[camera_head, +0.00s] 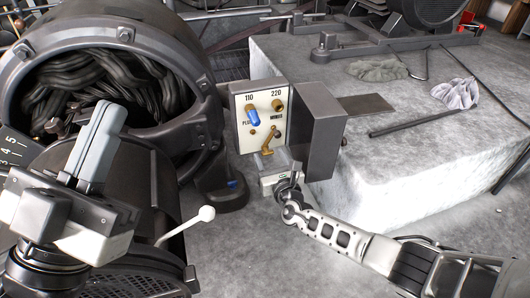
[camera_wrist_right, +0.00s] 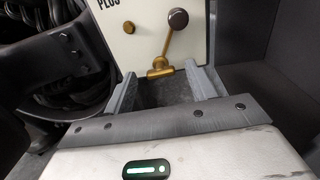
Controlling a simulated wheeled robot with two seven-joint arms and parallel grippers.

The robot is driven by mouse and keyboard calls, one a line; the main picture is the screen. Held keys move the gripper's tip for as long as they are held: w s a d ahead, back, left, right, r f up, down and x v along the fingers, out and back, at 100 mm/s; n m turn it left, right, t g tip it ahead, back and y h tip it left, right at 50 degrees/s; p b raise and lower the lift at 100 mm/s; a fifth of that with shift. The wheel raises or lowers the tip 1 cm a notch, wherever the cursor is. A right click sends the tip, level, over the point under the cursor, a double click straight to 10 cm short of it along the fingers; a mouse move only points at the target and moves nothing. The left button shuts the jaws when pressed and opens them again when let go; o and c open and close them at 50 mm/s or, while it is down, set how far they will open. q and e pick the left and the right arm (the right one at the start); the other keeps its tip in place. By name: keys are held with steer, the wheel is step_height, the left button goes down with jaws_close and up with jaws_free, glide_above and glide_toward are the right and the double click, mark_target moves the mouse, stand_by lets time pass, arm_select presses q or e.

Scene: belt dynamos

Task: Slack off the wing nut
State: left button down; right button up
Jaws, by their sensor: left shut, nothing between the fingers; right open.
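A cream panel (camera_head: 243,100) marked 110 and 220 stands upright on the box by the stone block. On it, a brass lever (camera_head: 270,135) runs down from a dark round knob (camera_wrist_right: 178,19) to a small brass crosspiece (camera_wrist_right: 159,68), which looks like the wing nut; I cannot be sure. My right gripper (camera_wrist_right: 160,85) is open in front of the panel. Its two fingers stand either side of the crosspiece, slightly below it, with nothing held. In the head view the right gripper (camera_head: 278,163) partly hides the panel's bottom. My left gripper (camera_head: 103,115) is shut and empty at the left.
A blue-tipped knob (camera_head: 253,117) and a brass knob (camera_head: 278,105) sit on the panel. A grey door (camera_head: 325,140) stands open at its right. The dynamo housing (camera_head: 180,60) is close on the left. A white-balled lever (camera_head: 206,213) sticks up below.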

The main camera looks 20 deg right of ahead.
steer(key=shift+w, duration=0.35)
steer(key=c, duration=1)
